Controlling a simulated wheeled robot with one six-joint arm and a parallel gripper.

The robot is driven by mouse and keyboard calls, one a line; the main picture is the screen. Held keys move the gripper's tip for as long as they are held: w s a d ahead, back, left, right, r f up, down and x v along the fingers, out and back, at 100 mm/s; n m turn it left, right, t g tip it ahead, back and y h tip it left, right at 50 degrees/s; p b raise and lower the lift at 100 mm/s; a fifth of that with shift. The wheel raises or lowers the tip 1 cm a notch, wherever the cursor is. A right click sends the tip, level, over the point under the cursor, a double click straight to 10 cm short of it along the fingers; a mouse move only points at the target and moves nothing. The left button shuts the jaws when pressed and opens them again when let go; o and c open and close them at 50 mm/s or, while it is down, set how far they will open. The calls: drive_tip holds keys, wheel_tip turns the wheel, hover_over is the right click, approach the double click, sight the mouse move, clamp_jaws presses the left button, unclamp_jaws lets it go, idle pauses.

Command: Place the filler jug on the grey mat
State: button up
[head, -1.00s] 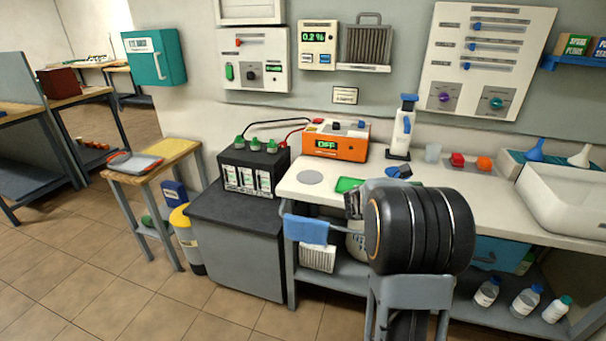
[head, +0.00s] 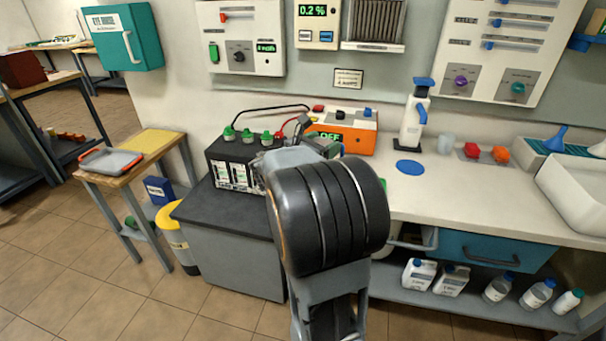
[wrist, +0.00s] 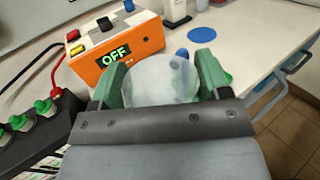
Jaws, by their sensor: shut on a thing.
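My gripper (wrist: 160,72) has green fingers closed on both sides of a pale, translucent vessel, which I take to be the filler jug (wrist: 158,88). A small blue part (wrist: 183,53) shows at its far edge. The held jug is in front of the orange OFF unit (wrist: 118,45) and the white counter in the wrist view; its base is hidden, so I cannot tell if it touches anything. In the head view my arm hides the gripper and jug. The grey mat is not visible now; my arm covers that part of the counter.
A blue disc (head: 409,167) lies on the counter (head: 465,195), with a white blue-topped device (head: 414,118) behind it. The black battery (head: 232,160) with green caps and cables stands left. The counter right of the blue disc is fairly clear.

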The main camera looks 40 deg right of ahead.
wheel_tip(320, 180, up, 4)
drive_tip(key=s+a+n+t, duration=0.1)
drive_tip(key=a+n+t, duration=0.1)
drive_tip(key=t, duration=0.1)
drive_tip(key=w+d+f+t+b, duration=0.1)
drive_tip(key=w+d+f, duration=0.7)
drive_tip(key=w+f, duration=0.2)
drive_tip(key=shift+d+f+n, duration=0.4)
drive_tip(key=shift+f, duration=0.65)
drive_tip(key=shift+f, duration=0.1)
drive_tip(key=shift+f+b, duration=0.15)
drive_tip(key=shift+b, duration=0.2)
drive_tip(key=o, duration=1.3)
